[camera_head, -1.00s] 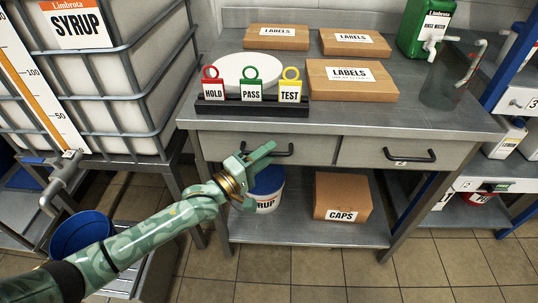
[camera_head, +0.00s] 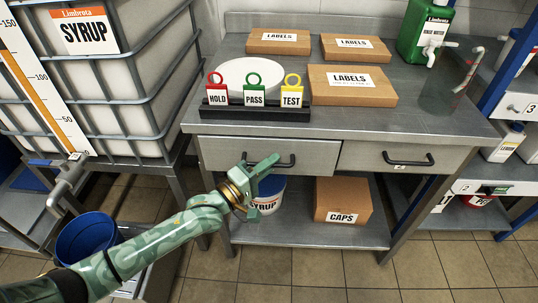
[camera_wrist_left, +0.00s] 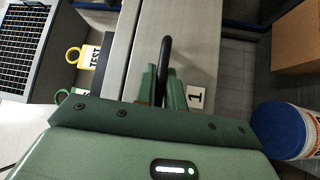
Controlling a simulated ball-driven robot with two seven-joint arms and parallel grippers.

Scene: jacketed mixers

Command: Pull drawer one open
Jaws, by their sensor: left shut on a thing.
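Drawer one (camera_head: 315,157) is the left drawer under the steel worktop, with a black bar handle (camera_head: 288,161). My left gripper (camera_head: 268,174) reaches the handle from the lower left. In the left wrist view, the green fingers (camera_wrist_left: 163,88) are shut on the handle (camera_wrist_left: 165,55), one on each side. A white tag marked 1 (camera_wrist_left: 195,97) is beside them on the drawer front. My right gripper is not in view.
The second drawer (camera_head: 375,158) is closed at the right. A tag rack (camera_head: 255,113) and label boxes (camera_head: 352,84) are on the worktop (camera_head: 430,110). A tub (camera_head: 270,190) and CAPS box (camera_head: 342,198) are on the shelf below. A blue bucket (camera_head: 88,238) is at left.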

